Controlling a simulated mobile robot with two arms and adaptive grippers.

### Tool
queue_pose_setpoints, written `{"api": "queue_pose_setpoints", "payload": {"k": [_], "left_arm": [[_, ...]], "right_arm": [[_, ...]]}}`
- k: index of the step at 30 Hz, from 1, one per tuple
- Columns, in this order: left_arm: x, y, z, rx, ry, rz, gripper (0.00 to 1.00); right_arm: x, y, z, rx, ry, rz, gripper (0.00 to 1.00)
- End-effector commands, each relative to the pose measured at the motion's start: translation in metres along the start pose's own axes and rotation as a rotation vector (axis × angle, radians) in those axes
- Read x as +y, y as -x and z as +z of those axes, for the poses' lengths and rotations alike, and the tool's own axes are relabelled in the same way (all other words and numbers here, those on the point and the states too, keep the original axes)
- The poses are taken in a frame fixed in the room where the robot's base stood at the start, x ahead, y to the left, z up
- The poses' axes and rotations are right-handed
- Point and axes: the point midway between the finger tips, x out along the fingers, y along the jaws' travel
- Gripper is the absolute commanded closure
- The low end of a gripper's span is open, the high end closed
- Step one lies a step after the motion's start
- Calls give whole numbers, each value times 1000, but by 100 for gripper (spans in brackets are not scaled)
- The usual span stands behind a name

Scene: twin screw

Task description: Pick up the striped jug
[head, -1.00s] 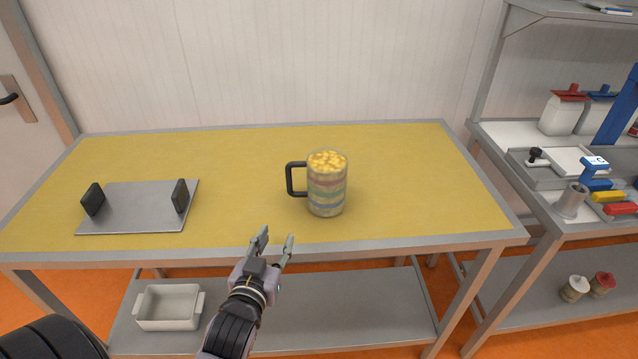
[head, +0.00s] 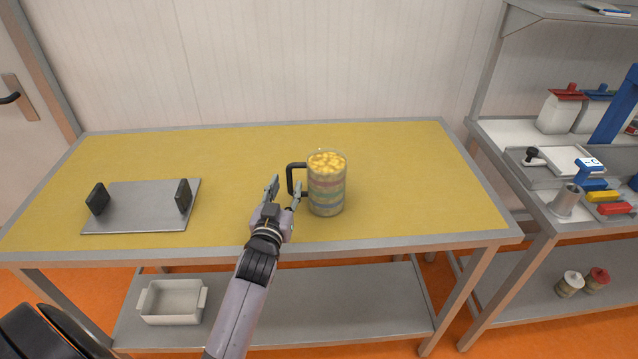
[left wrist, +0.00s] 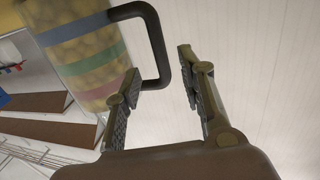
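The striped jug (head: 327,184) stands upright on the yellow table, clear with red, green and blue bands and full of yellow pieces. Its black handle (head: 291,179) points left. My left gripper (head: 284,186) is open at the handle, its fingers pointing away from me. In the left wrist view the jug (left wrist: 85,50) is at upper left, and the handle (left wrist: 160,50) reaches in between the two open fingers of the gripper (left wrist: 162,88). I cannot tell whether a finger touches it. My right gripper is not in view.
A grey tray (head: 140,212) with two black handles lies on the left of the yellow table (head: 420,190). A white bin (head: 172,302) is on the lower shelf. A shelf unit with containers stands at the right. The table right of the jug is clear.

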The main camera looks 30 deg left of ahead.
Motion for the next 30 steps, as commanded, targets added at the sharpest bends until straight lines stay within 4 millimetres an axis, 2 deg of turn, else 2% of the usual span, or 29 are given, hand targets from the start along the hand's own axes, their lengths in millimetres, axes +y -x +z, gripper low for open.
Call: {"api": "queue_pose_setpoints", "payload": {"k": [6,10,20,30], "left_arm": [[-2,-29,-4,0,-2,-1,63],[-2,-45,-2,-1,-1,-1,63],[-2,-51,0,-1,-2,-1,64],[-2,-50,0,-1,-1,-1,87]], "right_arm": [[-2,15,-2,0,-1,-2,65],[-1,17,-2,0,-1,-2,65],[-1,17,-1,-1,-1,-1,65],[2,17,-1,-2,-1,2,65]]}}
